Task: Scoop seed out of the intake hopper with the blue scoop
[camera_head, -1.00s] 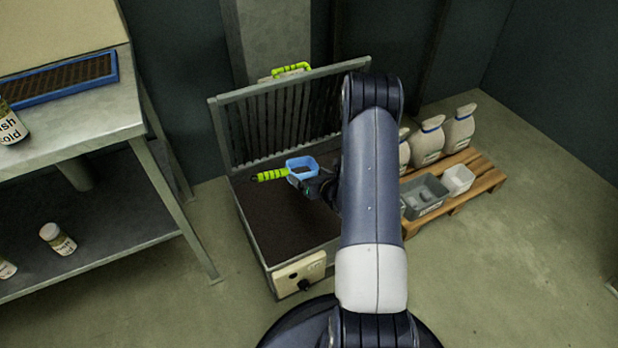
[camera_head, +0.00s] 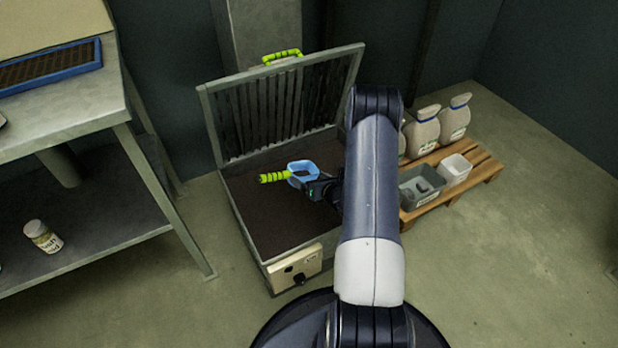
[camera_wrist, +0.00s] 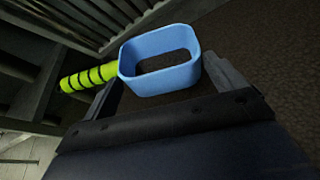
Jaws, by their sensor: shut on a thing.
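The blue scoop (camera_head: 303,168) has a lime-green handle with black bands, pointing left in the head view. My gripper (camera_head: 318,187) is shut on the scoop at its bowl, over the intake hopper. In the wrist view my gripper (camera_wrist: 168,88) has a finger on each side of the blue bowl (camera_wrist: 145,86). A dark brown patch shows inside the bowl; I cannot tell whether it is seed. The intake hopper (camera_head: 241,226) is a metal bin with a layer of dark brown seed (camera_head: 285,229). The gap between scoop and seed is unclear.
The hopper's slatted grate lid (camera_head: 280,108) stands open at the back with a green handle. A control box (camera_head: 295,268) is on its front. A metal bench (camera_head: 80,105) stands left. On the right, a pallet (camera_head: 482,178) carries sacks, a grey bin (camera_head: 421,197) and a white tub (camera_head: 455,170).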

